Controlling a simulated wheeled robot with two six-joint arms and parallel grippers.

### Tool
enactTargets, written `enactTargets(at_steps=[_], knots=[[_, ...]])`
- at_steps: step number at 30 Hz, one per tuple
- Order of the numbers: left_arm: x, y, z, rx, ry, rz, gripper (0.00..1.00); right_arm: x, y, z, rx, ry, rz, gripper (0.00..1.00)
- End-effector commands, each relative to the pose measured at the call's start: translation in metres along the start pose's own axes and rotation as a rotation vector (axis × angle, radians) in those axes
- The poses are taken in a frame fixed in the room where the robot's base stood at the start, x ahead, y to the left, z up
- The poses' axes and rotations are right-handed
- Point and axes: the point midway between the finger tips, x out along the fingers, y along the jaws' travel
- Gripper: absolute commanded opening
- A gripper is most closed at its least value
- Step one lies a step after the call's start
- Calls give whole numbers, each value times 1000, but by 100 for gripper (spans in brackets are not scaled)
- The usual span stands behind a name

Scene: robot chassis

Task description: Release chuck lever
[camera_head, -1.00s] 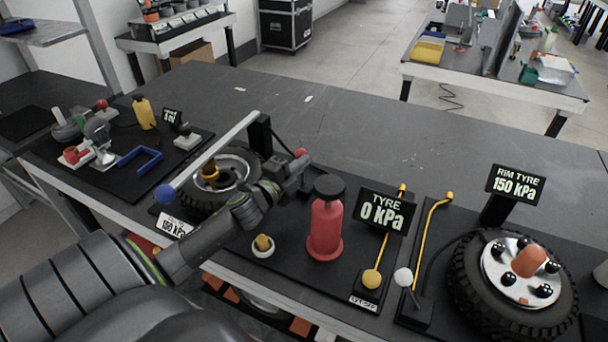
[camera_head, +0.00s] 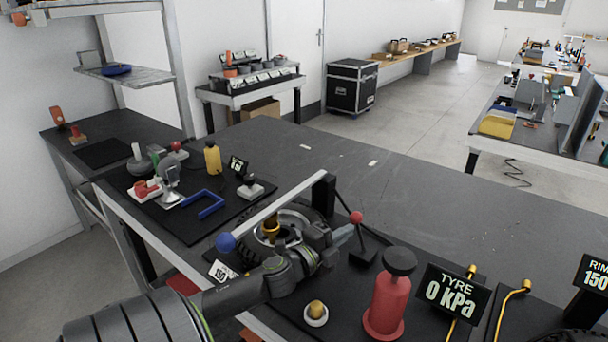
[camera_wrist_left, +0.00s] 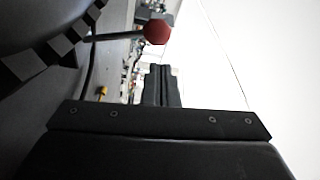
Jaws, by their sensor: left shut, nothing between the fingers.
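A lever with a red ball knob (camera_head: 355,217) stands on a black base beside the tyre on its stand (camera_head: 280,228); I cannot tell for sure that it is the chuck lever. The red ball also shows in the left wrist view (camera_wrist_left: 157,32), above and left of the finger tips, on a dark rod. My left gripper (camera_head: 344,236) is shut and empty, just left of this lever; contact is not clear. Its fingers (camera_wrist_left: 162,85) are together in the wrist view. A blue ball (camera_head: 225,243) ends a long silver bar above the tyre. My arm hides part of the tyre.
A red cylinder with a black cap (camera_head: 388,300) and the TYRE 0 kPa display (camera_head: 450,290) stand to the right. A yellow-topped knob (camera_head: 316,312) is in front. A blue bracket (camera_head: 205,203) lies at left.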

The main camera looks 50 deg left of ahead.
Motion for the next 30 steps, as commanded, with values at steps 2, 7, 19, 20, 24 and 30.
enactTargets(at_steps=[2, 7, 19, 20, 24, 30], knots=[[-13, 5, 1, 7, 2, 3, 0, 12, -1, 2, 0, 0, 0, 0], [-37, 4, 2, 5, 0, 4, 0, 23, -2, 3, 0, 0, 0, 0], [-91, 2, 2, 5, -2, 5, 0, 36, -4, 2, 1, -3, -1, 0], [-96, 2, 2, 6, -2, 6, 0, 36, -4, 1, 1, -2, -1, 0], [-114, 1, 2, 2, 0, 4, 0, 36, -6, -4, 2, 6, -2, 0], [-131, 0, 2, 1, -1, 2, 0, 36, -7, -4, 3, 2, -4, 0]])
